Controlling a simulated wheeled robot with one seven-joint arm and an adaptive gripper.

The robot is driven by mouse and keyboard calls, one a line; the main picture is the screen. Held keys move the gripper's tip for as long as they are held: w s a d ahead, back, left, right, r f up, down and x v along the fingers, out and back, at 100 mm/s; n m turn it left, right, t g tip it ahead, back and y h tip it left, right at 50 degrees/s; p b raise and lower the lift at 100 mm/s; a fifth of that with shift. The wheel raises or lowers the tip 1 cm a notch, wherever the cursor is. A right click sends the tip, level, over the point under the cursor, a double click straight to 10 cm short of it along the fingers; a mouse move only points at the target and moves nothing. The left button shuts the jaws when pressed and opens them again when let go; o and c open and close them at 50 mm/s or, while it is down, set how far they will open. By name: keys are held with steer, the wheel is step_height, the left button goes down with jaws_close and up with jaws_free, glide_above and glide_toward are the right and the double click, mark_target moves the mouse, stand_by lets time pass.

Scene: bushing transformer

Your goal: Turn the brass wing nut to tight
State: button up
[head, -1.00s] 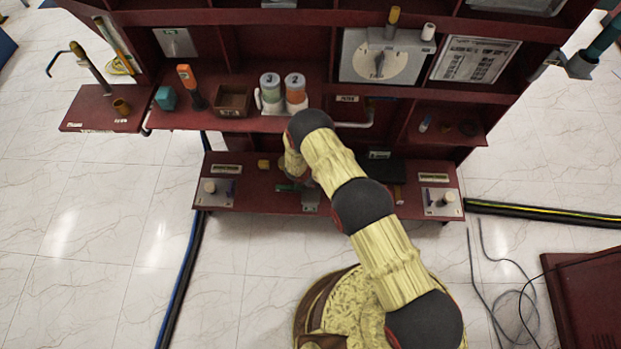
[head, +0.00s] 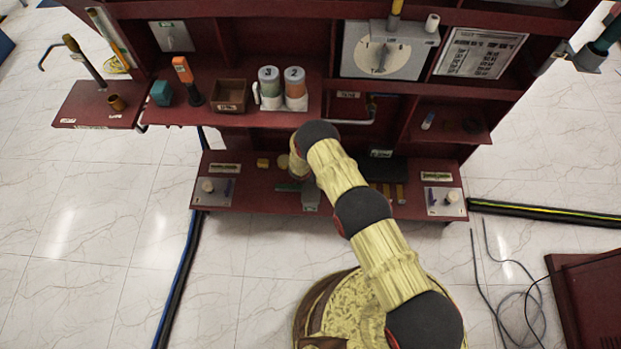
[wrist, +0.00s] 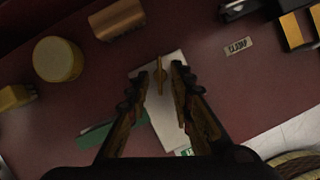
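The brass wing nut (wrist: 159,76) is a narrow upright-looking brass piece over a pale grey plate (wrist: 170,130) in the wrist view. My gripper (wrist: 157,79) is open, with one dark finger on each side of the wing nut. Gaps show between the fingers and the nut. I cannot tell the height of the fingertips relative to it. In the head view my arm hides the gripper and the nut; the grey plate (head: 311,198) shows on the low red shelf.
A round yellow piece (wrist: 57,59), a brass block (wrist: 117,19) and a green piece (wrist: 98,135) lie near the plate. A small label (wrist: 238,45) and a dark holder with brass bars (wrist: 292,28) are at the right. The low red shelf (head: 245,200) has bare room left of the plate.

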steer(key=c, duration=0.3)
jaws_close()
stand_by(0.3)
